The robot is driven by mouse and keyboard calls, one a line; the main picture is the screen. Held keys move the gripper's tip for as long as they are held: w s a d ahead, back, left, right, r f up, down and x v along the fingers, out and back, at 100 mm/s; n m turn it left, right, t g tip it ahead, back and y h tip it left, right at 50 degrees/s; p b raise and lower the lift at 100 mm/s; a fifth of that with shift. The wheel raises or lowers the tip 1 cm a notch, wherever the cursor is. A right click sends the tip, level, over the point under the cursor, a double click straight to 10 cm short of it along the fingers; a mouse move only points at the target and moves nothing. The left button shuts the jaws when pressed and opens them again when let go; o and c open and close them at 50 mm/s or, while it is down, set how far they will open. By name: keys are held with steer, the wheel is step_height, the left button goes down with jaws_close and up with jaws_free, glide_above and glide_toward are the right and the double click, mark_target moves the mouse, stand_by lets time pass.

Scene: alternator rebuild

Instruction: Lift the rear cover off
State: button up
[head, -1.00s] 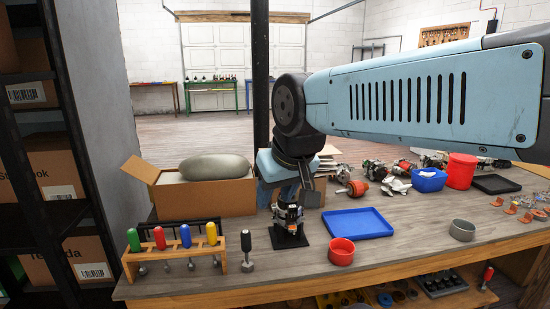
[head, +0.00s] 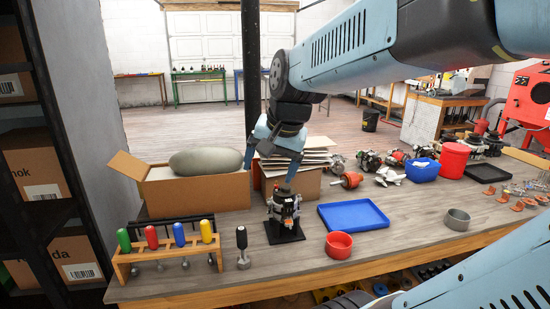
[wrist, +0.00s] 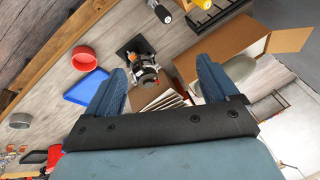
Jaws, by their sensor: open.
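The alternator (head: 284,206) stands upright on a black base plate (head: 292,235) on the bench. Its top end is dark and silvery, with an orange part showing lower down; I cannot clearly make out the rear cover as a separate part. My gripper (head: 277,160) is open above the alternator, with blue fingers, one partly in front of the stacked papers. In the wrist view the alternator (wrist: 147,72) shows between the two spread fingers (wrist: 162,78), some way beyond them. Nothing is between the fingers, and they look apart from the alternator.
A blue tray (head: 353,215) and a red bowl (head: 339,245) lie right of the alternator. A screwdriver rack (head: 165,252) and a standing black-handled tool (head: 242,248) are to its left. Cardboard boxes (head: 195,195) stand behind. Bare bench lies in front.

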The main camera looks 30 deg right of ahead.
steer(key=shift+o, duration=1)
steer(key=w+d+f+m+y, duration=0.1)
steer(key=w+d+f+m, duration=0.1)
steer(key=w+d+m, duration=0.5)
steer(key=w+m, duration=0.1)
steer(key=m, duration=0.2)
steer(key=shift+w+g, duration=0.15)
steer(key=shift+g, duration=0.25)
steer(key=m, duration=1.3)
glide_toward(285, 187)
steer(key=shift+y, duration=0.3)
steer(key=x, duration=1)
steer(key=shift+w+d+f, duration=0.1)
steer(key=shift+d+f, duration=0.2)
steer(key=shift+f, duration=0.15)
steer(key=shift+c, duration=0.4)
steer(key=c, duration=0.8)
steer(key=shift+r, duration=0.4)
